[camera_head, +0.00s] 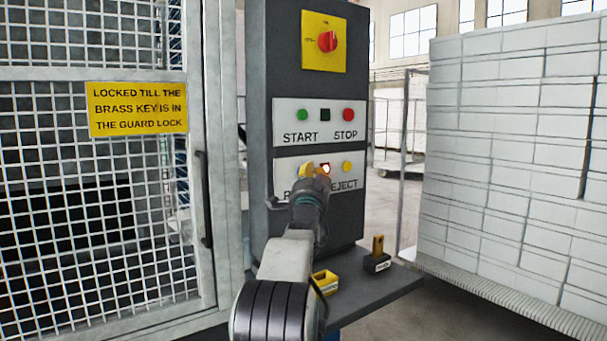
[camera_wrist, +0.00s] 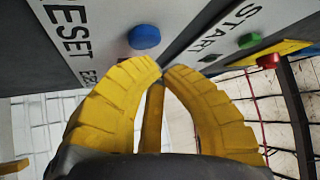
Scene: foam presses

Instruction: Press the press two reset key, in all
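The lower white label plate on the dark control panel shows in the head view, its left word mostly hidden behind my gripper (camera_head: 315,170). In the wrist view, the blue button (camera_wrist: 144,37) sits beside the word RESET. My gripper's yellow fingers (camera_wrist: 162,69) come together at their tips just below and right of the blue button; I cannot tell their depth from the panel. A narrow yellow piece shows between the fingers; I cannot tell what it is.
The green START button (camera_head: 302,115) and red STOP button (camera_head: 348,115) are above. A yellow button (camera_head: 347,166) is at right. A red rotary switch (camera_head: 327,41) tops the panel. A shelf (camera_head: 375,285) holds a yellow-black box (camera_head: 325,283) and brass-topped block (camera_head: 377,262).

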